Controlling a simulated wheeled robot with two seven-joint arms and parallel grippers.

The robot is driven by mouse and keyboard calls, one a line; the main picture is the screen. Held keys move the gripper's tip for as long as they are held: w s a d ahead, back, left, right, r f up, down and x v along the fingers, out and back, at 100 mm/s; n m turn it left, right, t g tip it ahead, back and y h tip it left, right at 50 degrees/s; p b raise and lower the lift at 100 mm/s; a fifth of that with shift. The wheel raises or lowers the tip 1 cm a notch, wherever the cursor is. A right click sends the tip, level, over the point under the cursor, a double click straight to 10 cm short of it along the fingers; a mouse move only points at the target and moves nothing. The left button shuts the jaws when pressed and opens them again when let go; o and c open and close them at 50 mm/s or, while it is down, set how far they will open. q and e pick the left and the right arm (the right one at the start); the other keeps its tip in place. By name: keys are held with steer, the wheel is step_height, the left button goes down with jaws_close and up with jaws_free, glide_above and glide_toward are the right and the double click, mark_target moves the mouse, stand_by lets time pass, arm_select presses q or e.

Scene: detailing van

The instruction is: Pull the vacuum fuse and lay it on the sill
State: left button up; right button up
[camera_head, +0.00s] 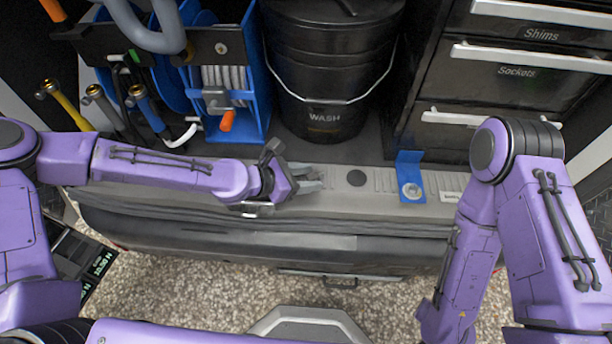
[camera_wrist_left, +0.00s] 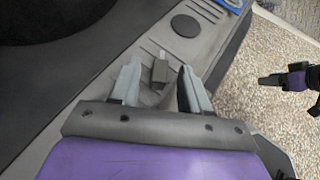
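My left gripper (camera_head: 308,180) is low over the grey sill (camera_head: 385,180) in the head view, its fingers pointing right. In the left wrist view its two grey fingers (camera_wrist_left: 160,84) are apart. A small dark grey block with a pale tip, likely the fuse (camera_wrist_left: 159,70), is between the fingertips, with gaps visible on both sides. It appears to rest on the sill; exact contact is unclear. The fuse is not distinct in the head view. Part of my right arm, perhaps its gripper (camera_wrist_left: 290,78), shows at the right of the wrist view; its finger state is unclear.
A black WASH bucket (camera_head: 325,75) stands behind the sill. A blue hose reel (camera_head: 225,85) is left of it and drawers (camera_head: 505,75) are right. A dark disc (camera_head: 356,178) and blue bracket (camera_head: 411,180) are on the sill right of my gripper. Pebbled ground lies in front.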

arm_select(q)
steer(key=p+v, duration=0.3)
steer(key=v, duration=0.7)
steer(key=shift+a+r, duration=0.15)
steer(key=shift+s, duration=0.1)
